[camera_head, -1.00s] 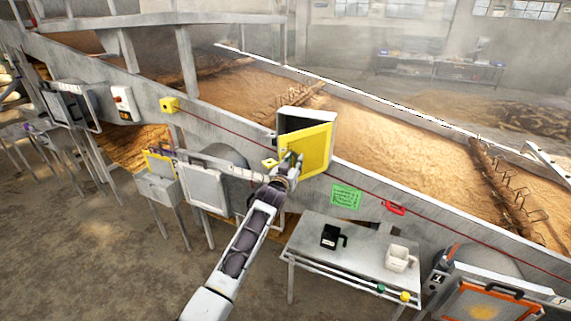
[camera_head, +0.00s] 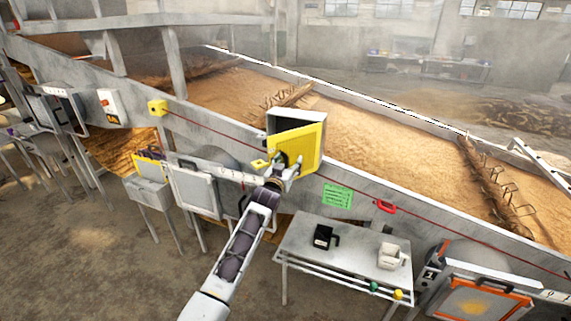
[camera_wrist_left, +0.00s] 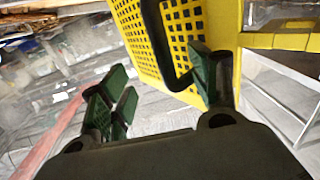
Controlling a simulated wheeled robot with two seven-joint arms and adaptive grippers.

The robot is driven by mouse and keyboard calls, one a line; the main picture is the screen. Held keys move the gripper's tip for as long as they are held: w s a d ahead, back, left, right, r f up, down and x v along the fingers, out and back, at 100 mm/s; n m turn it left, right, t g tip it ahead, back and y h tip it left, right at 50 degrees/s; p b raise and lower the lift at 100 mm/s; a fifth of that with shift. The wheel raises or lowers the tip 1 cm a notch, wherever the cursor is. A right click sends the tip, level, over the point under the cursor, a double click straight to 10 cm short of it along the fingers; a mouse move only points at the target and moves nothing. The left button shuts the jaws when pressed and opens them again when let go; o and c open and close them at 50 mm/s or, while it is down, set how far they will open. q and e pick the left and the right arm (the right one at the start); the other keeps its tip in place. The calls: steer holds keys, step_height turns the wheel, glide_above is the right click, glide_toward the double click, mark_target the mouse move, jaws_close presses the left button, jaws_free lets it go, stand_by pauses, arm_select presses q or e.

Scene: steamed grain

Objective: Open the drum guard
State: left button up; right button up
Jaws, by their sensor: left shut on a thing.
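The drum guard (camera_head: 311,142) is a yellow perforated panel on the front of a grey housing (camera_head: 292,121) at the long trough's side. It stands tilted out from the housing, with a gap at its top. In the left wrist view the guard (camera_wrist_left: 183,42) fills the top middle, with a black loop handle (camera_wrist_left: 158,45) on its face. My left gripper (camera_head: 283,163) is at the guard's lower left. The exact contact is partly hidden. My right gripper is out of view.
A grey table (camera_head: 300,243) with a black mug (camera_head: 322,237) and a white mug (camera_head: 390,256) stands right of my left arm. A red cord runs along the trough wall. Grey panels and a small yellow-topped stand (camera_head: 146,190) are to the left. Floor at lower left is free.

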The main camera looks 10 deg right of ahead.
arm_select(q)
steer(key=shift+s+d+r, duration=0.15)
steer(key=shift+d+r, duration=0.3)
steer(key=shift+r, duration=0.15)
steer(key=shift+s+a, duration=0.1)
steer(key=shift+s, duration=0.15)
steer(key=shift+c, duration=0.9)
steer(key=a+f+v, duration=0.1)
steer(key=v, duration=1)
steer(key=shift+a, duration=0.15)
